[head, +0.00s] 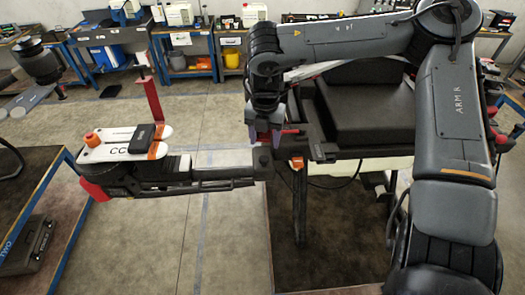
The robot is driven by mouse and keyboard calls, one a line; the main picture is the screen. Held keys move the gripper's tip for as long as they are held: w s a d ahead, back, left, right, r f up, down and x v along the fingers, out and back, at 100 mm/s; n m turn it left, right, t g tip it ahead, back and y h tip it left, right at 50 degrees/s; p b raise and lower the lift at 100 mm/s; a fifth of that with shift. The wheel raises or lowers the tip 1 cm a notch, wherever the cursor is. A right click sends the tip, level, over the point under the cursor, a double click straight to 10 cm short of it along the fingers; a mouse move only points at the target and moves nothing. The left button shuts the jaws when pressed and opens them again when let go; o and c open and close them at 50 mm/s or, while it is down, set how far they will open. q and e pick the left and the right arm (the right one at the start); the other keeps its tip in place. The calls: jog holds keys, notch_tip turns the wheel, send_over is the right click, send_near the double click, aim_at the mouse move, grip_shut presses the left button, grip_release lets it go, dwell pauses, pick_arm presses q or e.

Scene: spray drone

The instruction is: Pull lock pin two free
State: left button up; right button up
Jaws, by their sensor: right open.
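The spray drone's dark folding arm (215,178) runs from the left to a joint block (264,160) at the centre in the head view. My right gripper (265,138) points down just above that joint, its fingers apart. A small red part (264,131) shows between or behind the fingers and may be the lock pin; I cannot tell whether the fingers touch it. More red shows just right of the fingers (290,130). I cannot tell which of these is pin two.
A white and orange unit (125,143) with red upright parts sits on the drone arm's left end. The black drone body (365,110) stands behind my right arm. Benches with blue frames (35,210) stand at left and back.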

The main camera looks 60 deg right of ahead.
aim_at(264, 158)
jog(key=shift+f+p, duration=0.55)
jog(key=shift+f, duration=2.8)
grip_shut()
